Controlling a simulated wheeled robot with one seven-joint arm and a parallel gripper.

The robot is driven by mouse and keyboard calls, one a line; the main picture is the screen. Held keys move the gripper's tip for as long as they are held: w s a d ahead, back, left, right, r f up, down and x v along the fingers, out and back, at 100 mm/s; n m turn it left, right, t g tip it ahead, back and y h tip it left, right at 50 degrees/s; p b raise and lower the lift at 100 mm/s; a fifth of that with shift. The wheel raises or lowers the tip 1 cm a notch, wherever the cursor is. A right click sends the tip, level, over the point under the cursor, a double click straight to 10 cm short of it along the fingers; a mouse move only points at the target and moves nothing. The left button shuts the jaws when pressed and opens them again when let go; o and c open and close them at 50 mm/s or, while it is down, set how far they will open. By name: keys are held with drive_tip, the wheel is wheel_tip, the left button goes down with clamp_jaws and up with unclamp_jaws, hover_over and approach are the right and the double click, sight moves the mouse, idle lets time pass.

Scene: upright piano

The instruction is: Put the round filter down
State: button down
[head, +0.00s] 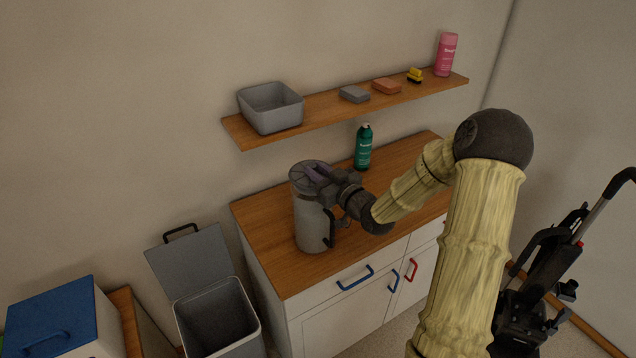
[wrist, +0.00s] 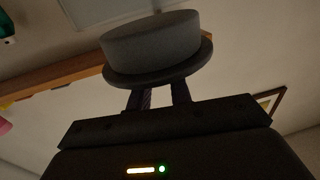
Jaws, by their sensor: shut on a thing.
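The round filter (wrist: 150,45) is a short grey drum with a wider dark rim, seen close up in the wrist view. My gripper (wrist: 158,97) is shut on it, its two fingers meeting the dark rim side. In the head view my gripper (head: 318,174) is at the top of a grey cylindrical canister (head: 309,220), which stands upright on the wooden cabinet top (head: 385,175). A dark round top shows under the fingers there. I cannot tell from this view whether the filter rests on the canister or is just above it.
A green bottle (head: 363,148) stands behind and right of the canister. A wall shelf (head: 320,108) above holds a grey basin (head: 271,107), sponges and a pink bottle (head: 446,55). An open grey bin (head: 217,318) stands left of the cabinet. The cabinet top is mostly clear to the right.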

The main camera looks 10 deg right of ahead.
drive_tip(key=shift+f+p, duration=0.3)
drive_tip(key=shift+f, duration=1.55)
drive_tip(key=shift+f, duration=0.2)
drive_tip(key=c, duration=1.3)
unclamp_jaws()
drive_tip(key=b+v, duration=0.5)
drive_tip(key=v, duration=1.2)
drive_tip(key=shift+s+d+b, duration=0.15)
drive_tip(key=shift+s+b, duration=0.05)
drive_tip(key=shift+b, duration=0.15)
